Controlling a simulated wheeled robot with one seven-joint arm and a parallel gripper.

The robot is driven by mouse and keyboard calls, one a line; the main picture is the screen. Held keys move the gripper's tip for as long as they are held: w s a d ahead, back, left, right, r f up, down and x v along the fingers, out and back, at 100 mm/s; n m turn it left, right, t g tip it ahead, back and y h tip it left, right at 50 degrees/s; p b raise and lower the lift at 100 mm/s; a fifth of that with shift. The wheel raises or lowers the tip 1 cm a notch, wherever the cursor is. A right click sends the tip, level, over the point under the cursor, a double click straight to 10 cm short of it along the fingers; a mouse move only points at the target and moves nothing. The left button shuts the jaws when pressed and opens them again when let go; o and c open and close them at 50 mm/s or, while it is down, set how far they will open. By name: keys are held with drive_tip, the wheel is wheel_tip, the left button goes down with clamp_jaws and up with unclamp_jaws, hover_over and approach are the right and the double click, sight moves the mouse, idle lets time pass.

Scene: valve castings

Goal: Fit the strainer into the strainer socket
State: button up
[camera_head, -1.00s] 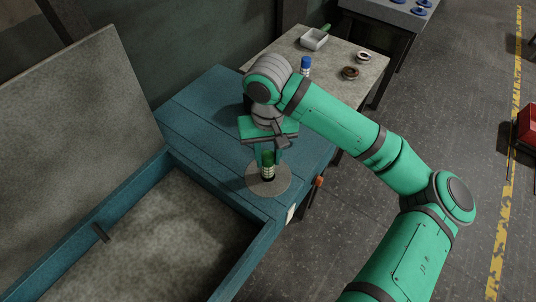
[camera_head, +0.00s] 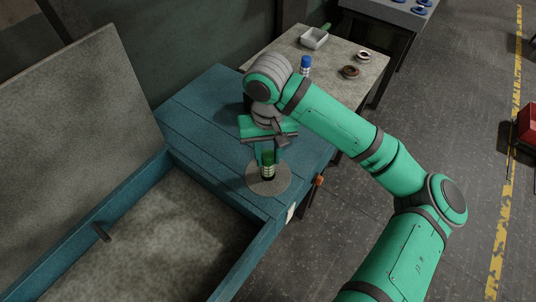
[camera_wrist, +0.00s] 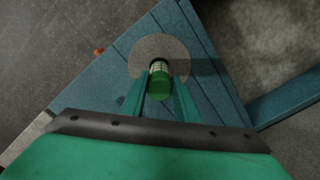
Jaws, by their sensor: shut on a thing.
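The strainer appears to be the small cylinder with a green top and a pale, dark-banded body (camera_head: 268,172). It also shows in the wrist view (camera_wrist: 159,79). My gripper (camera_head: 267,158) is shut on its green top from above and holds it about upright. The strainer's lower end is over or on a round grey disc (camera_head: 282,184) on the blue bench; the disc also shows in the wrist view (camera_wrist: 146,48). I cannot tell whether the lower end sits in anything.
An open bin (camera_head: 238,270) with a blue rim lies left of the disc, its lid raised. An orange knob (camera_head: 319,181) is on the bench's right side.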

sight(268, 168)
drive_tip(key=shift+f, duration=3.05)
idle(0.5)
drive_tip(key=o, duration=1.3)
drive_tip(key=shift+c, duration=0.2)
wheel_tip(268, 168, up, 11)
drive_tip(key=shift+f, duration=0.1)
